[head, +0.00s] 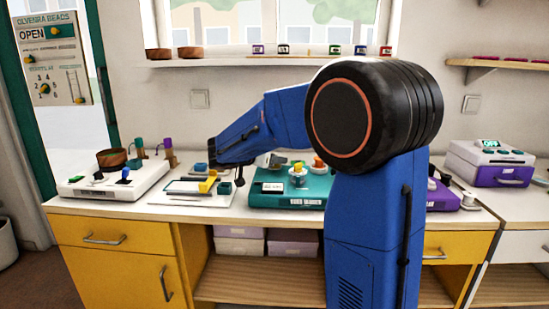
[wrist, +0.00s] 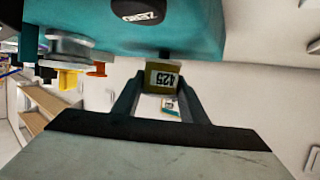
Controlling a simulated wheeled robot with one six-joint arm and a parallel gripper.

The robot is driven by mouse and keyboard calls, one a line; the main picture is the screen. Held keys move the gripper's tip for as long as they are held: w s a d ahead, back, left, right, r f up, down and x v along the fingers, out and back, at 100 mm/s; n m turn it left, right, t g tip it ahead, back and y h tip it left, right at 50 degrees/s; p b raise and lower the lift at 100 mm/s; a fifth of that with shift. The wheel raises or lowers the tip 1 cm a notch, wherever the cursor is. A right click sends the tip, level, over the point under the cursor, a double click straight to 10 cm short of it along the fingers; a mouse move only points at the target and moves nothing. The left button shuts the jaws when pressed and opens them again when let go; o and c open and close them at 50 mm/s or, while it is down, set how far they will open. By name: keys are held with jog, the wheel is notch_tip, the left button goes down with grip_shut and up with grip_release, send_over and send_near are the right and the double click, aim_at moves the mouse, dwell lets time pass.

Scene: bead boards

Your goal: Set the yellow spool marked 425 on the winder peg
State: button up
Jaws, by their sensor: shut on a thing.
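In the wrist view, my gripper (wrist: 158,95) is shut on the yellow spool (wrist: 163,77), a dull olive-yellow piece with a white label reading 425 upside down. A short dark stub shows at its upper end. The teal bead winder (wrist: 195,35) is close beyond the spool; I cannot tell whether they touch. A silver disc-shaped fitting (wrist: 70,47) is left of the spool, beside yellow and orange parts. In the head view, the teal winder (head: 262,189) stands mid-counter, right of my wrist. I cannot make out the held spool or the winder peg clearly there.
A white board (head: 140,180) with a brown bowl (head: 111,158) stands at the left. A white tray (head: 165,198) with a yellow piece (head: 207,184) lies left of the winder. A purple board (head: 440,200) and a lilac-and-white machine (head: 490,163) are at the right.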

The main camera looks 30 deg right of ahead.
jog(key=shift+f, duration=0.45)
jog(key=o, duration=1.2)
jog(key=shift+c, duration=0.2)
jog(key=v, duration=1.7)
jog(key=shift+s+a+r, duration=0.1)
jog(key=shift+s+a, duration=0.05)
